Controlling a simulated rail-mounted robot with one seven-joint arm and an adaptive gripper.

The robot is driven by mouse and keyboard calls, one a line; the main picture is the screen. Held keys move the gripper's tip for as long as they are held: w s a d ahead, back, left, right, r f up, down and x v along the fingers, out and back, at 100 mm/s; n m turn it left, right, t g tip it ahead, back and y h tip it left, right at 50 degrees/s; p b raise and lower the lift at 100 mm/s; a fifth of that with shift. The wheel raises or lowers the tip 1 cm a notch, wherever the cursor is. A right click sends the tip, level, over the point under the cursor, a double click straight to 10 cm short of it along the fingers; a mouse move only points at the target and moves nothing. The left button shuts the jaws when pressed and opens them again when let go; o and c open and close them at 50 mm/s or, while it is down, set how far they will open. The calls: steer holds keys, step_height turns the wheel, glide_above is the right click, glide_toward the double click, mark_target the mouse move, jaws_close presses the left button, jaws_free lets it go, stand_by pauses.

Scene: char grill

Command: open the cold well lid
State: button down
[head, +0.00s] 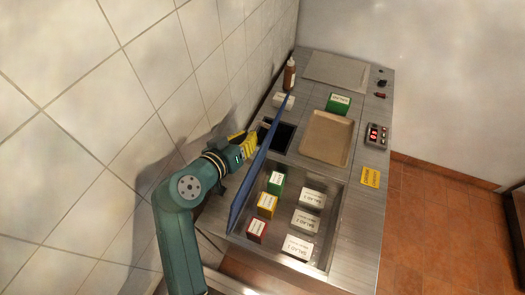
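The blue cold well lid (255,176) stands raised, seen nearly edge-on, along the left side of the cold well (334,222). The well is uncovered and its contents show. My gripper (249,142), with yellow fingers, is on the wall side of the lid, close to its upper part in the picture. Whether it touches the lid, and whether its fingers are open or shut, I cannot tell.
In the well are green (276,183), yellow (267,205) and red (257,230) boxes and several white labelled salad boxes (306,219). Beyond are a dark bin (283,137), a tan tray (326,137) and a brown bottle (289,74). The tiled wall (120,110) is close on the left.

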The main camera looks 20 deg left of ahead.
steer(key=shift+n+h, duration=0.3)
steer(key=shift+n, duration=0.3)
steer(key=a, duration=0.2)
steer(key=a+f+b, duration=0.1)
steer(key=a, duration=0.1)
steer(key=shift+w+a, duration=0.1)
steer(key=shift+a, duration=0.15)
steer(key=shift+f, duration=0.15)
steer(key=c, duration=1.4)
jaws_free()
steer(key=shift+d, duration=0.1)
steer(key=shift+c, duration=0.2)
steer(key=shift+o, duration=0.4)
steer(key=shift+r, duration=0.2)
steer(key=shift+r, duration=0.15)
steer(key=v, duration=1.2)
steer(key=shift+w, duration=0.1)
